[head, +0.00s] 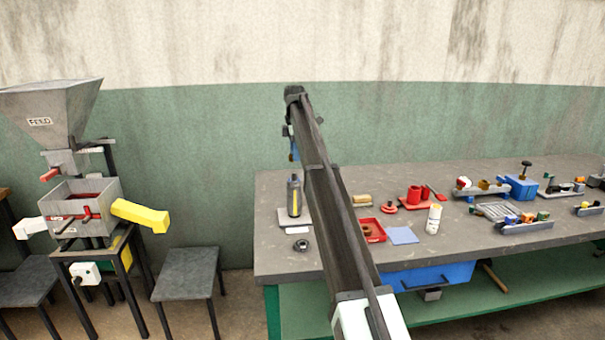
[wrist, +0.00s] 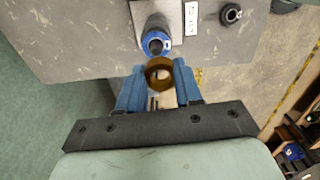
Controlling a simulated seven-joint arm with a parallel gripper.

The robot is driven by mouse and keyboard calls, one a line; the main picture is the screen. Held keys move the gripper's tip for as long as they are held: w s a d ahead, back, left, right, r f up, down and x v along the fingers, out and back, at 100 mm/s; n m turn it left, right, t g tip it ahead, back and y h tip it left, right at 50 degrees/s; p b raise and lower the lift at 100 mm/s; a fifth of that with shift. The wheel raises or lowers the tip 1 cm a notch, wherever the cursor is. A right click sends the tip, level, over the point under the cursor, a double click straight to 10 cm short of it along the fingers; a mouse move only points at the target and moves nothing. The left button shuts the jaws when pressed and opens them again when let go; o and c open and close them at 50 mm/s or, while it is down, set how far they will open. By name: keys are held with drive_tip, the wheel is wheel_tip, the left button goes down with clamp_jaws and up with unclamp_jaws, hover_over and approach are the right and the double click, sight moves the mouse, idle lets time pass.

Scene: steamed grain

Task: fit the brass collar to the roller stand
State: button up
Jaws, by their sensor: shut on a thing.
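The brass collar (wrist: 160,84), a short brown-gold ring, sits between the blue fingers of my gripper (wrist: 160,86), which is shut on it. In the head view my gripper (head: 292,150) is raised above the left end of the bench; I cannot make out the collar there. The roller stand (head: 294,197) is a dark upright cylinder on a pale base plate. In the wrist view the roller stand (wrist: 155,42) shows its blue end just beyond the collar, offset from the ring's opening. The collar appears apart from the stand; their exact gap is unclear.
A black ring (head: 300,245) lies in front of the stand, beside a white label (head: 299,230). Right of my arm are a red tray (head: 380,237), a blue sheet (head: 402,235) and a white bottle (head: 434,219). A feed machine (head: 85,210) stands left of the bench.

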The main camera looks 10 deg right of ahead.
drive_tip(key=shift+w+r, duration=0.3)
drive_tip(key=shift+w, duration=0.35)
drive_tip(key=shift+s+m, duration=0.35)
drive_tip(key=shift+m, duration=0.05)
drive_tip(key=shift+f, duration=2.45)
drive_tip(key=shift+f, duration=1.4)
drive_tip(key=o, duration=1.2)
drive_tip(key=shift+c, duration=0.2)
wheel_tip(320, 180, up, 14)
drive_tip(key=shift+f, duration=0.1)
